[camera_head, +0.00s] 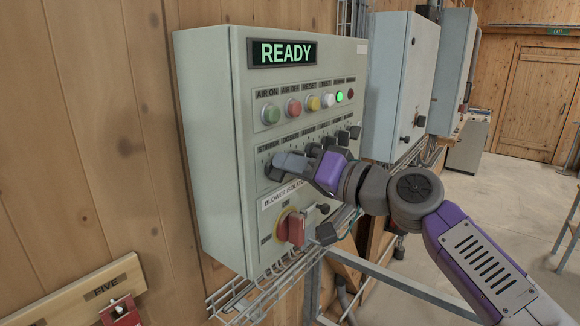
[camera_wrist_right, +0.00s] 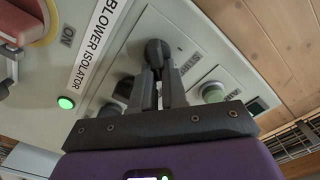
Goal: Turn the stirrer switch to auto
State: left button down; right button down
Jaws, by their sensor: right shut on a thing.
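The grey control panel (camera_head: 212,130) has a row of black rotary switches under its coloured buttons. My right gripper (camera_head: 282,164) is at the leftmost switch of that row, its fingers reaching in from the right. In the right wrist view my right gripper (camera_wrist_right: 157,80) is shut on a black switch knob (camera_wrist_right: 157,50), one finger on each side. My left gripper is not in view.
The display (camera_head: 283,53) reads READY. Below the switches is the red and yellow blower isolator (camera_head: 292,228), close under my right gripper. A green lamp (camera_head: 339,96) is lit. Other grey cabinets (camera_head: 400,75) stand further along the wall; open floor lies to the right.

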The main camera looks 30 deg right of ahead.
jog(key=shift+d+m, duration=0.1)
jog(key=shift+m, duration=0.3)
jog(key=c, duration=1.2)
grip_release()
jog(key=shift+o, duration=0.2)
jog(key=shift+s, duration=0.15)
jog(key=b+v, duration=0.1)
jog(key=v, duration=0.6)
jog(key=shift+s, duration=0.2)
jog(key=shift+d, duration=0.1)
